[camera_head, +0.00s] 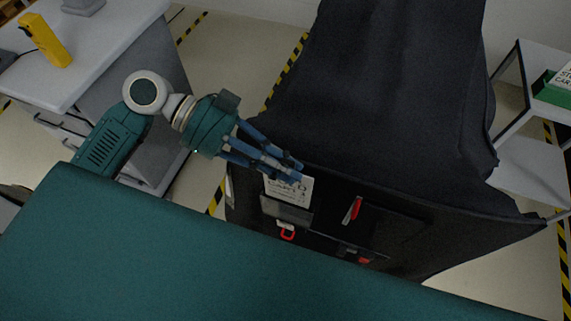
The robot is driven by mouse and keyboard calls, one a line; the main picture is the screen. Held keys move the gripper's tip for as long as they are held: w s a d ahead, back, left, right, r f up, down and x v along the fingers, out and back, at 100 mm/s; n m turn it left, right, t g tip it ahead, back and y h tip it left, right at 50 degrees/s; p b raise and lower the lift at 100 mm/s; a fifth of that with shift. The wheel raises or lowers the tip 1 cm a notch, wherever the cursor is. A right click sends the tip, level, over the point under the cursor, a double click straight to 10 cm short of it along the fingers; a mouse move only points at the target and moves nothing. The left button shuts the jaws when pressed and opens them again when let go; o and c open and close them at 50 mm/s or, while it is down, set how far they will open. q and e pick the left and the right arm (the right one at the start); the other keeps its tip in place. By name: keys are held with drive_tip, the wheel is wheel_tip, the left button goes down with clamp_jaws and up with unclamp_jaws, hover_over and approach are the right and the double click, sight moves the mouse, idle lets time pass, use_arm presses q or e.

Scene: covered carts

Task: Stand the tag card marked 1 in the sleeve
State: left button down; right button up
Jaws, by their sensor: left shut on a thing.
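My left gripper (296,172) reaches in from the left and is shut on the top edge of a white tag card (290,190). The card has dark print, partly hidden by the fingers; I cannot read its number for sure. A pale grey sleeve (285,210) is on the black cover's front panel, directly below the card. The card's lower edge meets the sleeve's top edge in the picture; I cannot tell whether it is inside. My right gripper is not in view.
The black covered cart (395,90) fills the middle. Its panel carries a red-handled item (355,208) and a red hook (287,231). A grey table (110,50) with a yellow device (45,40) stands left. A shelf rack (530,165) with a green box (553,91) stands right.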

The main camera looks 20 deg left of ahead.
use_arm(q)
drive_tip(key=shift+f+b, duration=0.35)
drive_tip(key=shift+f, duration=0.15)
drive_tip(key=shift+r, duration=0.3)
drive_tip(key=shift+r+p, duration=0.45)
drive_tip(key=shift+p, duration=0.1)
idle(1.1)
